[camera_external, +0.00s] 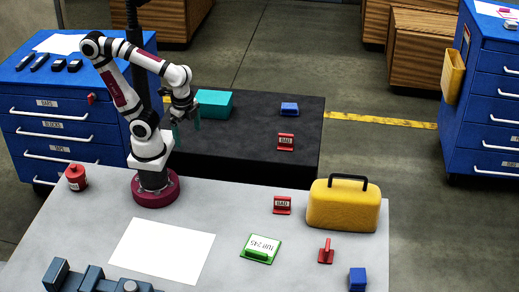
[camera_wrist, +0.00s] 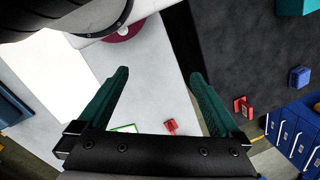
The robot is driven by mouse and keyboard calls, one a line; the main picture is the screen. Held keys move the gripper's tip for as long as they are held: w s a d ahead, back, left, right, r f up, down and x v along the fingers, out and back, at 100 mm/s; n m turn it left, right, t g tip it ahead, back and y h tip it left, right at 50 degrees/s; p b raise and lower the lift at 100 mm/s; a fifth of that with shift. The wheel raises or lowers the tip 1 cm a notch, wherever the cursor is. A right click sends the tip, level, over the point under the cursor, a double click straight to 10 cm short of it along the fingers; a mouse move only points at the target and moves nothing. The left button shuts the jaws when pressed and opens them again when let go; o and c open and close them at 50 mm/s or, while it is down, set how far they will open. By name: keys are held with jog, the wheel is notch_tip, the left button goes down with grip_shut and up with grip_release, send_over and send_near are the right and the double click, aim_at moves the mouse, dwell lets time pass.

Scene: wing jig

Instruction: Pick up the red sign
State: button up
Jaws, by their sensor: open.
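One red sign (camera_external: 282,205) with a white "BAD" label stands on the grey table, left of the yellow case. A second red "BAD" sign (camera_external: 286,142) stands on the black table behind. My gripper (camera_external: 187,130) is open and empty, raised near the left part of the black table, well left of both signs. In the wrist view, my gripper's (camera_wrist: 159,74) teal fingers are spread with nothing between them. A red sign shows on the grey table (camera_wrist: 170,127), and another on the black surface (camera_wrist: 243,107).
The grey table (camera_external: 225,200) also holds a yellow case (camera_external: 343,207), a green-framed sign (camera_external: 261,249), a red piece (camera_external: 326,251), a blue block (camera_external: 357,280), a white sheet (camera_external: 162,251) and a red canister (camera_external: 76,178). The black table bears a teal box (camera_external: 214,103) and a blue item (camera_external: 289,109).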

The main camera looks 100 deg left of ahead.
jog(key=w+d+r+m, duration=0.1)
jog(key=w+r+m, duration=0.15)
jog(key=w, duration=0.75)
jog(key=m+h, duration=0.2)
jog(key=m, duration=0.7)
send_over(283, 198)
notch_tip(283, 198, down, 6)
notch_tip(283, 198, down, 16)
jog(key=shift+r, duration=0.1)
jog(key=c, duration=1.4)
